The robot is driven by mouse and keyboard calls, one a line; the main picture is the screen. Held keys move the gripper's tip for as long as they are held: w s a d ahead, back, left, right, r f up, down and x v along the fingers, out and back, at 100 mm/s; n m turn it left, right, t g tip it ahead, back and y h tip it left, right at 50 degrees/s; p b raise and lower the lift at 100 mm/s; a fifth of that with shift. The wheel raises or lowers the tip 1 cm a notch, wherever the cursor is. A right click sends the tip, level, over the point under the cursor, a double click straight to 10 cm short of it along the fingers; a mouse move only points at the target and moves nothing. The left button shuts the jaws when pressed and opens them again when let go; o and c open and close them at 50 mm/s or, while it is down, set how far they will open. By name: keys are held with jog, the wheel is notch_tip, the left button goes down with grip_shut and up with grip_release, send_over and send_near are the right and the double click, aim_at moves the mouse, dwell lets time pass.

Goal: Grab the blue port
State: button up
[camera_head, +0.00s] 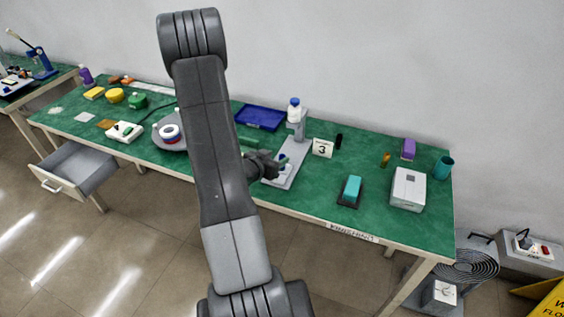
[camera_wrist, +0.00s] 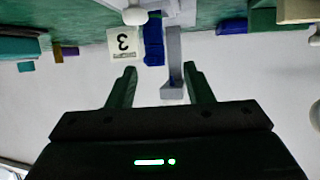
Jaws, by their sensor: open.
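My gripper (camera_head: 270,166) is low over the front of the grey pump stand (camera_head: 298,160) in the head view. In the wrist view my gripper (camera_wrist: 160,88) has two green fingers spread apart with nothing gripped. The stand's grey post (camera_wrist: 173,60) shows between and beyond the fingers. A blue upright part (camera_wrist: 153,40) is beside the post, beyond the fingertips; I cannot tell if it is the blue port. A small blue bit (camera_head: 283,159) shows right beside my gripper in the head view, partly hidden by it. A white bottle with a blue cap (camera_head: 294,109) is at the post.
A white number 3 sign (camera_head: 322,148) stands right of the stand. A blue tray (camera_head: 260,117) lies behind. A teal block on a dark base (camera_head: 351,190) and a white box (camera_head: 408,189) are to the right.

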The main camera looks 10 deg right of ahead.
aim_at(283, 155)
jog(key=x, duration=0.2)
jog(key=shift+d+f+p, duration=0.1)
jog(key=shift+d+p, duration=0.2)
jog(key=shift+d, duration=0.15)
jog(key=shift+w+d+f, duration=0.3)
jog(key=shift+w+f, duration=0.05)
jog(key=shift+w, duration=0.1)
jog(key=shift+c, duration=0.5)
grip_shut()
jog(key=shift+r, duration=0.15)
